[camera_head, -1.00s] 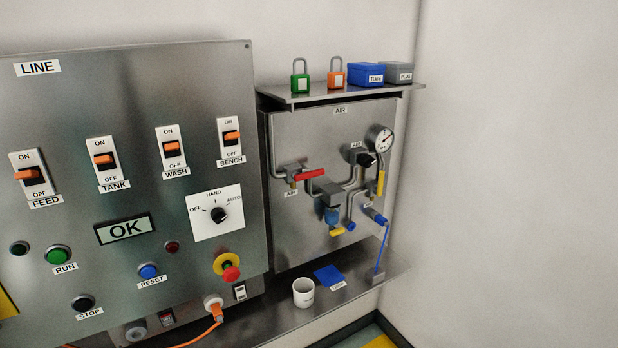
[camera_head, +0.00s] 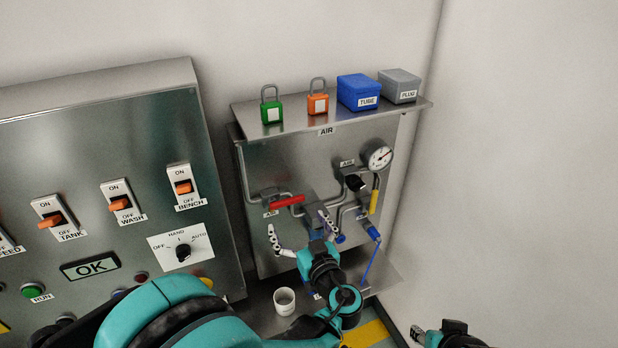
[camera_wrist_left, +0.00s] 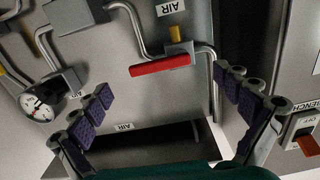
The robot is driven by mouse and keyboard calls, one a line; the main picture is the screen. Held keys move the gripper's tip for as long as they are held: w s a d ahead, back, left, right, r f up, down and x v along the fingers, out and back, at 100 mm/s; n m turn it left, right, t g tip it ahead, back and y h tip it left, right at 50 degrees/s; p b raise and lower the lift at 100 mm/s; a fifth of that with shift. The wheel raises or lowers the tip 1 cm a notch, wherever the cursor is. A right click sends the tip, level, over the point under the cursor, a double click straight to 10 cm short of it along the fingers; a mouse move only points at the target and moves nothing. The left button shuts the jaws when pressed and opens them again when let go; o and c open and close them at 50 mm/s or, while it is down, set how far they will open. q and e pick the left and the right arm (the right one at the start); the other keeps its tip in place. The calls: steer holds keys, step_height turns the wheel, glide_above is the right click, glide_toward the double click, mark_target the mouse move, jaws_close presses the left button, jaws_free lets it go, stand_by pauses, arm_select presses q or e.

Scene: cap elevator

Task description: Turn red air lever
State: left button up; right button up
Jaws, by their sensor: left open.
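The red air lever (camera_head: 288,201) sits at the left of the steel air panel (camera_head: 265,160), lying nearly horizontal on its valve. It also shows in the left wrist view (camera_wrist_left: 160,66), where the picture is turned upside down. My left gripper (camera_head: 299,229) is open and empty, just below and in front of the lever in the head view. In the left wrist view, its padded fingers (camera_wrist_left: 165,84) are spread wide, with the lever between and beyond them, not touched. My right gripper (camera_head: 418,333) is partly in view at the bottom edge; its opening is unclear.
A pressure gauge (camera_head: 379,156), pipes and a yellow handle (camera_head: 374,202) are right of the lever. A shelf (camera_head: 340,120) with padlocks and boxes juts out above. A white cup (camera_head: 285,301) stands on the ledge below. The switch cabinet (camera_head: 110,150) is at left.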

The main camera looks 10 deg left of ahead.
mark_target(288, 203)
arm_select(q)
steer(key=x, duration=0.5)
steer(key=r+x, duration=0.1)
steer(key=x, duration=0.1)
steer(key=shift+w+a+b, duration=0.1)
steer(key=shift+w+b, duration=0.2)
steer(key=c, duration=1.6)
